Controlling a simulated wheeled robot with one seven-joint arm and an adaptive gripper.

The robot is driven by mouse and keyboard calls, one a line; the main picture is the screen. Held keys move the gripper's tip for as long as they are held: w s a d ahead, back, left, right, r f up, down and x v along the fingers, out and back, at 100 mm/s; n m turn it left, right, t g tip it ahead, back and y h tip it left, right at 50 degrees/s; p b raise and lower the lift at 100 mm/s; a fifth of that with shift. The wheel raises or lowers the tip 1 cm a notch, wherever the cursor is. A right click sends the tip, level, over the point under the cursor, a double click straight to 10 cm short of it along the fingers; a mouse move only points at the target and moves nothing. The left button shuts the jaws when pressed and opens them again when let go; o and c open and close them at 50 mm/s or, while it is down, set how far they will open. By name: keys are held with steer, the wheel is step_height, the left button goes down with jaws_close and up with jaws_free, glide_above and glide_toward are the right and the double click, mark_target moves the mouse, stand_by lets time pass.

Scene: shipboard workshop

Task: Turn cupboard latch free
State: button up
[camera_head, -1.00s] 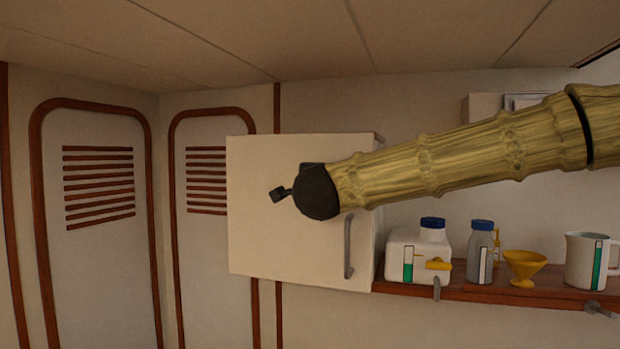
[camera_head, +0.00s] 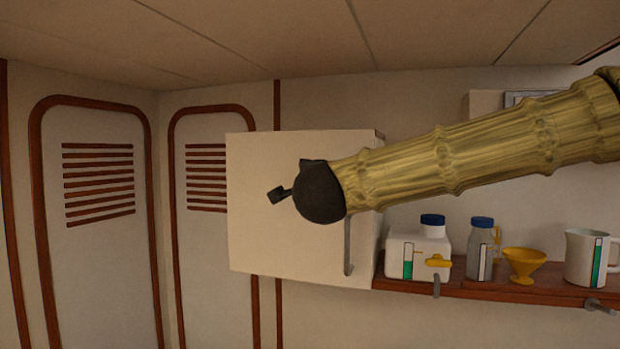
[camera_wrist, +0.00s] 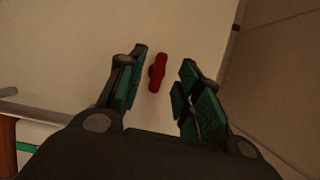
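The white cupboard (camera_head: 270,235) hangs on the wall, its front door facing me, with a grey vertical bar handle (camera_head: 348,245) low on its right side. In the wrist view the red latch (camera_wrist: 157,72) stands on the pale cupboard door (camera_wrist: 190,30). In the head view my arm and dark wrist hide the latch; only a small dark part of my gripper (camera_head: 278,195) shows.
Right of the cupboard a brown shelf (camera_head: 470,290) carries a white jug with blue cap (camera_head: 418,250), a grey bottle (camera_head: 481,255), a yellow funnel (camera_head: 524,263) and a measuring jug (camera_head: 586,258). Louvred panels (camera_head: 98,185) line the left wall. The space left of the cupboard is free.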

steer(key=s, duration=0.7)
steer(key=shift+s+d, duration=0.35)
